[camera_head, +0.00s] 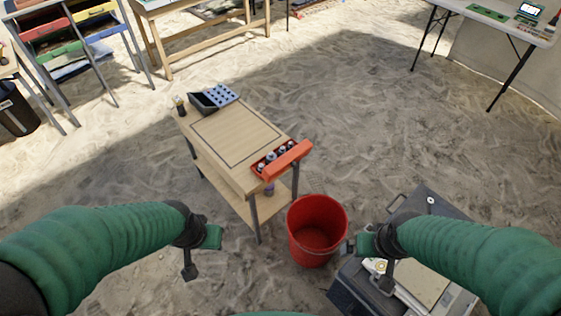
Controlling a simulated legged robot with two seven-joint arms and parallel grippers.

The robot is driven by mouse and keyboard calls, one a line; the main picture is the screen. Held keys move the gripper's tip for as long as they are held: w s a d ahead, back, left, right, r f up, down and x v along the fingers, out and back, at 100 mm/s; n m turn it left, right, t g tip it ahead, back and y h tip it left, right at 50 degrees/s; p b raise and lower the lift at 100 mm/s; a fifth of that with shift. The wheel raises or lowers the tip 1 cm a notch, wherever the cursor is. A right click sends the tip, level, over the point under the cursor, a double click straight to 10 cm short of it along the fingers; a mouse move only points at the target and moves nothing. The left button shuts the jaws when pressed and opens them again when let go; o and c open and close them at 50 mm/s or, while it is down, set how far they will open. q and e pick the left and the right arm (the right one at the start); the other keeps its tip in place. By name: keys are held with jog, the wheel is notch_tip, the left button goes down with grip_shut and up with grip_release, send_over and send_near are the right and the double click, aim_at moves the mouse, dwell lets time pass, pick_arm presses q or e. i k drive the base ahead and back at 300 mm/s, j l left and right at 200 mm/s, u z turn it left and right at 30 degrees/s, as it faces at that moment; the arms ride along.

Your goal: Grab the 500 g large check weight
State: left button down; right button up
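I cannot single out the 500 g large check weight for certain. A small dark and yellowish object (180,105) stands upright at the far left corner of the wooden cart (235,135); it is too small to identify. My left gripper (200,256) hangs over the sand left of the cart's near end, fingers apart and empty. My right gripper (367,266) is over the left part of the grey equipment case (440,205), right of the red bucket (317,225). Its fingers look apart with nothing between them, and it partly hides small items below.
A pale board (423,283) lies at lower right. Drawers, wooden bench and white table stand farther back; open sand lies between.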

aim_at(271, 156)
jog(key=i+j, duration=0.2)
jog(key=j, duration=0.15)
jog(key=i+j+z, duration=0.15)
jog(key=i+j, duration=0.3)
jog(key=j, duration=0.2)
jog(key=i+j+z, duration=0.1)
jog(key=j, duration=0.3)
jog(key=i+j, duration=0.3)
jog(key=i+j+z, duration=0.15)
jog(key=j, duration=0.25)
jog(key=i+j, duration=0.2)
jog(key=j, duration=0.2)
jog(key=z, duration=0.05)
